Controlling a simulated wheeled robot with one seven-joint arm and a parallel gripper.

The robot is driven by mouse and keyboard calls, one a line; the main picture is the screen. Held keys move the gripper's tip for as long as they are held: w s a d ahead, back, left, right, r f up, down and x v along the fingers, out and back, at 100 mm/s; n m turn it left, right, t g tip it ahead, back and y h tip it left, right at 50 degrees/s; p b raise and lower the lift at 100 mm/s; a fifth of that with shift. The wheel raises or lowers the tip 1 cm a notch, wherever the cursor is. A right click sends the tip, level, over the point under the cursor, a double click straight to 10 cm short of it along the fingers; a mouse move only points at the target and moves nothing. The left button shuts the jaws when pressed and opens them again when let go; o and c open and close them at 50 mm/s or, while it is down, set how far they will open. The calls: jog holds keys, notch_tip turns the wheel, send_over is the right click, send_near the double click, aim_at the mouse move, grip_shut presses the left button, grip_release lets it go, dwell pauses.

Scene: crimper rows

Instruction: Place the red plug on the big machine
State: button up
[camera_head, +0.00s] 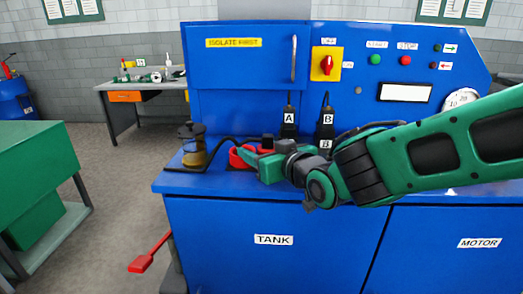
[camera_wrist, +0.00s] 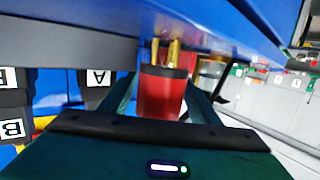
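The red plug (camera_wrist: 162,92) is between the fingers of my gripper (camera_wrist: 163,100) in the wrist view. Its brass pins point away from the gripper, toward a blue face of the machine. The fingers close in on both sides of it. In the head view my gripper (camera_head: 252,158) is low over the ledge of the big blue machine (camera_head: 240,222). Red shows around the gripper's tip there; I cannot tell how much of it is the plug. Whether the pins touch the machine is unclear.
Black plugs labelled A (camera_head: 289,119) and B (camera_head: 325,121) stand upright at the ledge's back. A glass jar (camera_head: 193,146) with amber liquid stands left of my gripper, a black cable beside it. A red switch (camera_head: 326,64) is above. A red lever (camera_head: 150,252) sticks out lower left.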

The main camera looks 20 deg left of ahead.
jog(key=shift+d+r, duration=0.1)
jog(key=shift+d, duration=0.05)
jog(key=v, duration=1.1)
jog(key=shift+s+d+r, duration=0.15)
jog(key=shift+s+d, duration=0.1)
jog(key=shift+d, duration=0.05)
jog(key=shift+s, duration=0.1)
